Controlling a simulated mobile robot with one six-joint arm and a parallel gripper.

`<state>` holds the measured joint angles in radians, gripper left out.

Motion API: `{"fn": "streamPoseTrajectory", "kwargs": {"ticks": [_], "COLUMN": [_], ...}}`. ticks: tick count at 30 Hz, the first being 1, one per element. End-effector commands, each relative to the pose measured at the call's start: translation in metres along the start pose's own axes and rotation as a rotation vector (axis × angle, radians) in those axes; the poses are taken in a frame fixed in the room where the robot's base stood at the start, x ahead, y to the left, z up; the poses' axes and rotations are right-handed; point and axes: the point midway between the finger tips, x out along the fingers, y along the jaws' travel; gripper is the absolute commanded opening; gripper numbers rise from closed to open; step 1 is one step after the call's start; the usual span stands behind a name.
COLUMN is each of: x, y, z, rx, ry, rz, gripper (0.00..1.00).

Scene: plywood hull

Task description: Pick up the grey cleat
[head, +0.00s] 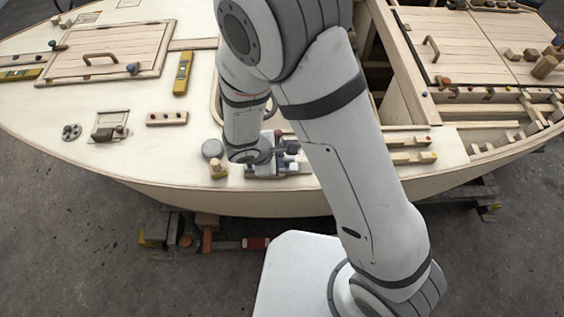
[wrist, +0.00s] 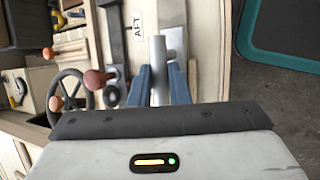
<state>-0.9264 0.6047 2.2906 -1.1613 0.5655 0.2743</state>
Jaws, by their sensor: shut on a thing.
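The grey cleat (wrist: 158,62) shows in the wrist view as a light grey bar between the two blue fingers of my gripper (wrist: 160,84). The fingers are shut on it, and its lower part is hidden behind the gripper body. A grey plate (wrist: 173,14) lies just beyond it; I cannot tell whether the cleat touches it. In the head view my gripper (head: 284,150) is low over the near edge of the deck, partly hidden by my arm. The cleat cannot be told apart from the grey parts there.
In the wrist view, a dark grey bar (wrist: 115,45), a label reading AFT (wrist: 138,27) and a small wheel (wrist: 70,88) are to the left. In the head view, a wooden block (head: 218,168) and a round grey piece (head: 212,149) stand left of the gripper. A yellow level (head: 182,74) lies farther back.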

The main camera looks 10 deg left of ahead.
Motion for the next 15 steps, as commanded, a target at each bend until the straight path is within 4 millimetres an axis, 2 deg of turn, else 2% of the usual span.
{"fn": "streamPoseTrajectory", "kwargs": {"ticks": [7,15], "x": [-0.007,-0.038], "y": [0.003,0.016], "z": [0.003,0.016], "rx": [0.003,0.005], "ry": [0.0,0.002], "rz": [0.001,0.003], "gripper": [0.0,0.0]}}
